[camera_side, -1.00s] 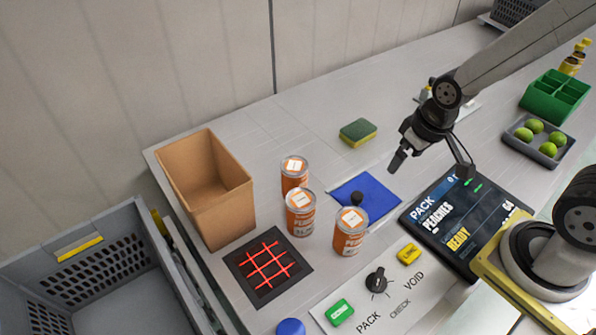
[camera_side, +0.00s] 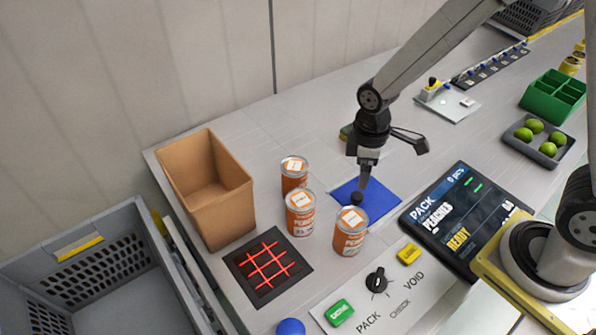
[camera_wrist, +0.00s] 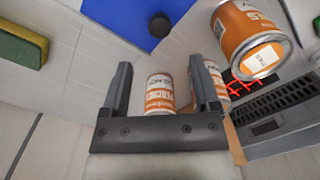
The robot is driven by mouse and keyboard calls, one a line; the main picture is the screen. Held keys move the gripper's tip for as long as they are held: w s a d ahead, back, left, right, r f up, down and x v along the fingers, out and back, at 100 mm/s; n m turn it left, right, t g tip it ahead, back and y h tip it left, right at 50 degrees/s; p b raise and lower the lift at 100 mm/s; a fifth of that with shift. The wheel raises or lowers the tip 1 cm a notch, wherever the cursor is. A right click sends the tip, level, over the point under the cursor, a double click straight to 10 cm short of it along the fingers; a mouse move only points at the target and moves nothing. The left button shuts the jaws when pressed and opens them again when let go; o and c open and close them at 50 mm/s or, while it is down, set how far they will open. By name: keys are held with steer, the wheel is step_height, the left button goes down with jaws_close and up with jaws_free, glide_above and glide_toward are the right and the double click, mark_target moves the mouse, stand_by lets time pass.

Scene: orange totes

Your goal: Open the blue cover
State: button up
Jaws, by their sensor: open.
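The blue cover (camera_side: 378,204) is a flat blue square on the table with a black knob (camera_side: 356,198) near its left part. It lies flat. In the wrist view the blue cover (camera_wrist: 125,18) and its knob (camera_wrist: 160,25) show at the top, beyond the fingers. My gripper (camera_side: 364,182) points down just above the knob, apart from it as far as I can tell. In the wrist view my gripper (camera_wrist: 160,85) has its two fingers spread with nothing held between them; a can shows beyond the gap.
Three orange-labelled cans (camera_side: 350,232) stand close by on the left and front of the cover. A sponge (camera_side: 346,132) lies behind my gripper. A cardboard box (camera_side: 225,205), a display screen (camera_side: 455,225) and a button panel (camera_side: 375,300) surround the area.

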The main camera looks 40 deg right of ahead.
mark_target(358, 195)
steer(key=shift+f, duration=0.1)
steer(key=shift+f, duration=3.8)
jaws_close()
